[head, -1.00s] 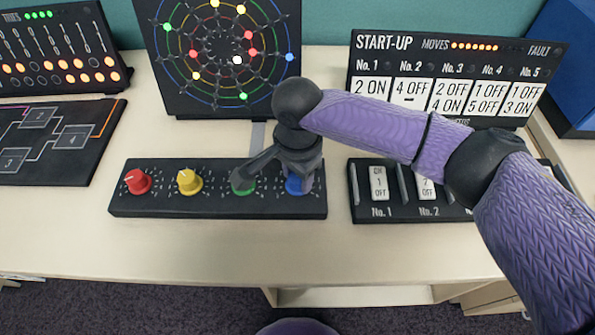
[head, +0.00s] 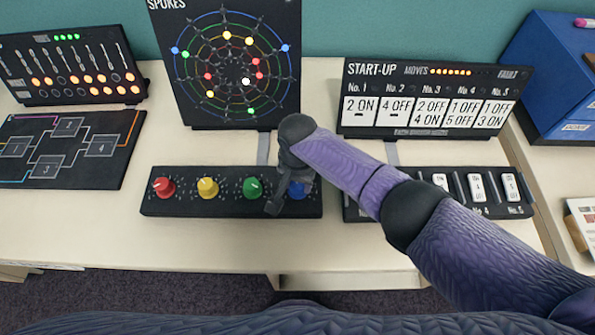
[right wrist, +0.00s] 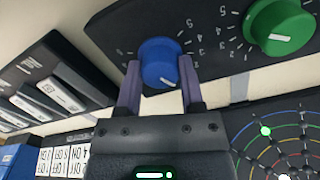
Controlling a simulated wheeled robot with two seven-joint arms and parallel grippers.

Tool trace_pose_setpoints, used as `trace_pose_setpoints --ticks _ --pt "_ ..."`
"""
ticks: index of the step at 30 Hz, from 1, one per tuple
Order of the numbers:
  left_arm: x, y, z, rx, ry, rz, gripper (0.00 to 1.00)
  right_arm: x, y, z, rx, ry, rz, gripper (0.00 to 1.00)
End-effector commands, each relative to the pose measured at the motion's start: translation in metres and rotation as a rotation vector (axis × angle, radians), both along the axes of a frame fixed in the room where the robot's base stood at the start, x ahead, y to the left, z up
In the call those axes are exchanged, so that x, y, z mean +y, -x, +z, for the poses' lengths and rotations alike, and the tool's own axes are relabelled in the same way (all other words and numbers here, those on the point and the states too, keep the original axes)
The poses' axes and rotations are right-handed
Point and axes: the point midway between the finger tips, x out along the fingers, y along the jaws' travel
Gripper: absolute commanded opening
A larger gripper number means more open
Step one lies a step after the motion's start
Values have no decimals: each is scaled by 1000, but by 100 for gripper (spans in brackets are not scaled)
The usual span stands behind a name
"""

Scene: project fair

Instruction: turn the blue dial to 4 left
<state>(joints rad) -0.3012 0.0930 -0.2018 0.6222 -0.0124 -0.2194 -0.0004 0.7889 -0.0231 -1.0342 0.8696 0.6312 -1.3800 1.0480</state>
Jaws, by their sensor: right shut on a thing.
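The blue dial (head: 297,190) is the rightmost knob on the black dial box (head: 230,207); my right gripper (head: 285,200) partly hides it in the head view. In the right wrist view the blue dial (right wrist: 159,62) sits between the two purple fingers of my right gripper (right wrist: 158,85), which is shut on it. Its white pointer line shows near the lower edge of the knob there. Printed numbers ring the dial, partly hidden. My left gripper is not in view.
Green (head: 253,188), yellow (head: 207,188) and red (head: 164,188) dials stand left of it. The SPOKES panel (head: 182,100) stands behind, the START-UP board (head: 390,132) behind right. A switch box (head: 515,211) lies to the right. Bare table lies in front.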

Motion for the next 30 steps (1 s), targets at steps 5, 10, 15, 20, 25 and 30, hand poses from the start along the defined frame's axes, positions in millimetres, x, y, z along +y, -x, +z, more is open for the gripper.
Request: trace_pose_setpoints --ticks 5,10,15,20,25,30 --pt "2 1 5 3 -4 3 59 1 0 0 0 -3 164 0" --pt "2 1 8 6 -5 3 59 0 -1 0 0 -2 325 0" --pt "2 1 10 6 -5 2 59 0 -1 0 -1 -3 487 0" --pt "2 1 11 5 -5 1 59 0 -1 0 -2 -3 640 0" --pt "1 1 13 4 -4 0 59 1 -1 0 -1 -5 794 0" --pt "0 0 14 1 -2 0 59 1 -1 0 -2 -5 933 0"
